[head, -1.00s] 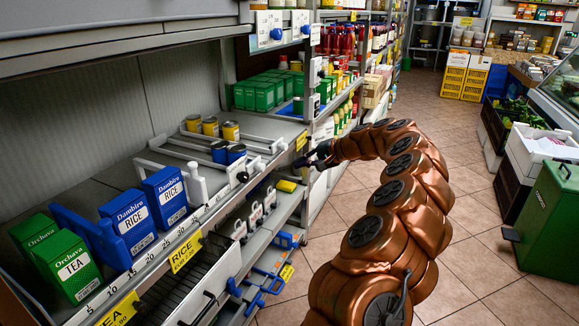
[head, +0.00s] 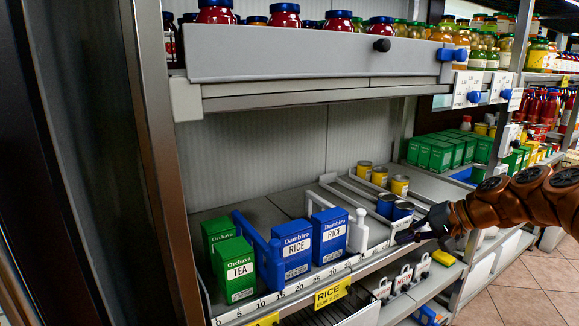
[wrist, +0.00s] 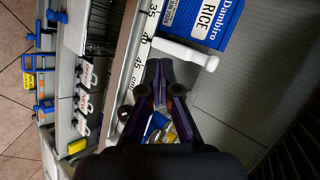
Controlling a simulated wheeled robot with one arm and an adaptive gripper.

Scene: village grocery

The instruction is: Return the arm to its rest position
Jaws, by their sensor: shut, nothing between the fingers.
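My gripper (head: 418,234) is at the right of the head view, in front of the shelf edge near the blue cans (head: 394,207). In the wrist view my gripper (wrist: 157,78) is shut, with its fingertips together and nothing between them. It is beside the shelf's centimetre scale (wrist: 137,75) and close to a white upright pusher (wrist: 186,54). My copper-coloured arm reaches in from the right edge of the head view; its rear part is outside the picture.
Blue rice boxes (head: 329,236) and green tea boxes (head: 237,268) stand on the shelf left of my gripper. Yellow cans (head: 400,185) stand behind the blue ones. Open tiled floor (head: 520,290) lies at the lower right.

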